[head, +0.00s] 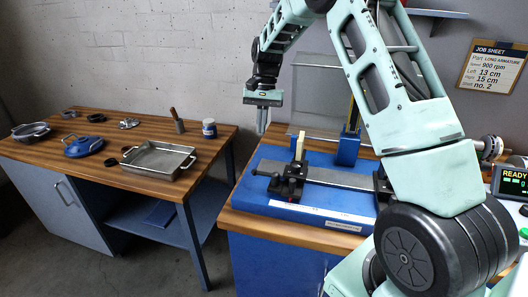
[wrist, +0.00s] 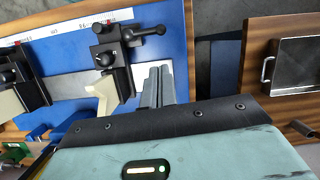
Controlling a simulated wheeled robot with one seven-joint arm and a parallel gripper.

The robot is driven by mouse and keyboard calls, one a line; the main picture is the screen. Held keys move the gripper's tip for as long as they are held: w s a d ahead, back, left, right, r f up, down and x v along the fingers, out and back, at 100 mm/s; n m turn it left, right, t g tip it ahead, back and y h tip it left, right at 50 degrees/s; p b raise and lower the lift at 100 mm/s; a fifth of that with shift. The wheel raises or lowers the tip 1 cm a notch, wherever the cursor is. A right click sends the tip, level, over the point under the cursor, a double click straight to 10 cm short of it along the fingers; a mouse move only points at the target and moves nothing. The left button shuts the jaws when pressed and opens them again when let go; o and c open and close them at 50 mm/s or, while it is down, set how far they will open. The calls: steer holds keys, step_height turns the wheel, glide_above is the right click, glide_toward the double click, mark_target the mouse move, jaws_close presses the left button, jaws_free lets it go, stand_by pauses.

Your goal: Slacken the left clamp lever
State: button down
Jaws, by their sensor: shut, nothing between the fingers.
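The left pedestal (head: 288,182) is a black block with a cream upright on top, standing near the left end of the blue machine bed. Its clamp lever (head: 264,173) is a short black rod with a ball end, sticking out to the left, low on the pedestal. In the wrist view the lever (wrist: 146,33) points right from the pedestal (wrist: 112,55). My gripper (head: 261,131) hangs above and a little left of the pedestal, pointing down, shut and empty. In the wrist view its fingers (wrist: 158,70) are together beside the pedestal, apart from the lever.
A second black pedestal (wrist: 22,75) stands further along the grey rail; my arm partly hides it in the head view. A clear guard panel (head: 313,95) stands behind the bed. A wooden side table to the left holds a metal tray (head: 158,160) and small parts.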

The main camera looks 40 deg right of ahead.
steer(key=d, duration=0.1)
steer(key=d+m, duration=0.1)
steer(key=d, duration=0.1)
steer(key=shift+w+d+f, duration=0.15)
steer(key=shift+w+d, duration=0.05)
steer(key=shift+d, duration=0.1)
steer(key=p+x, duration=0.3)
steer(key=x, duration=0.6)
steer(key=shift+s+a, duration=0.15)
steer(key=shift+s+a+f+p, duration=0.3)
steer(key=shift+s+a+p, duration=0.2)
steer(key=shift+a, duration=0.1)
steer(key=shift+s+a+f+p, duration=0.3)
steer(key=shift+s+a+p, duration=0.15)
steer(key=shift+a, duration=0.2)
steer(key=shift+s+a+f, duration=0.25)
steer(key=shift+a, duration=0.1)
